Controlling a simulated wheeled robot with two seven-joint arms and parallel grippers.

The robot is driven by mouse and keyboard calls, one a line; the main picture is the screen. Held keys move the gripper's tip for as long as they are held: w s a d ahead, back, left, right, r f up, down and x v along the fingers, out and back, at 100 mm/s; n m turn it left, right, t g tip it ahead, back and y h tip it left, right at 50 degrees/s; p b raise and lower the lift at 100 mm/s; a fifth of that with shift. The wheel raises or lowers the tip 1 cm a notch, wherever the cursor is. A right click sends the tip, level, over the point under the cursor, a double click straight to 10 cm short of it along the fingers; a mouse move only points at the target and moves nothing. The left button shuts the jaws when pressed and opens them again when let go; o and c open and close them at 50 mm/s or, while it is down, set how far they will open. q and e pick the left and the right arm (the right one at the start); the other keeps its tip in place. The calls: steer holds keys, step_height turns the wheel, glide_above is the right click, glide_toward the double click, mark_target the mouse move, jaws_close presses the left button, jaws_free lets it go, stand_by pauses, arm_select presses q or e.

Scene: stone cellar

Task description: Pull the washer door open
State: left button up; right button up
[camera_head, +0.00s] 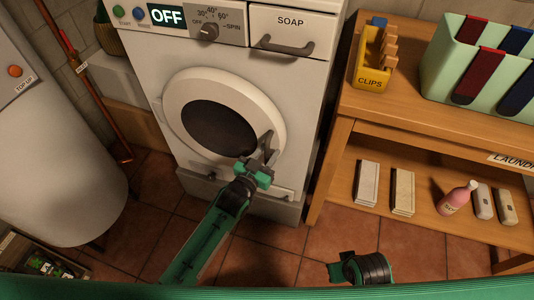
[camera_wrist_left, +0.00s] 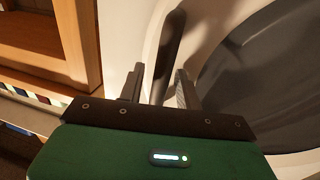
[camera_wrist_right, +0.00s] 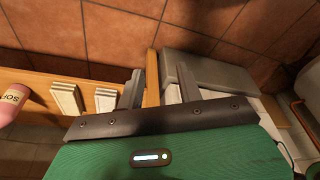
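The washer door (camera_head: 185,108) is a white ring around dark glass (camera_head: 215,125) on the front of the white washer (camera_head: 160,70). It looks closed. My left gripper (camera_head: 265,150) is at the right side of the door. In the left wrist view the dark door handle (camera_wrist_left: 168,50) runs between the two fingers of my left gripper (camera_wrist_left: 160,85). The fingers stand apart with a gap around the handle; whether one touches it I cannot tell. My right gripper (camera_wrist_right: 160,85) is open and empty, away from the washer.
A wooden shelf unit (camera_head: 345,125) stands right of the washer, with a yellow clips box (camera_head: 371,78) on top and a pink bottle (camera_head: 457,197) below. A white tank (camera_head: 50,150) stands at the left. The tiled floor (camera_head: 270,265) before the washer is mostly clear.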

arm_select(q)
jaws_close()
steer(key=shift+s, duration=0.1)
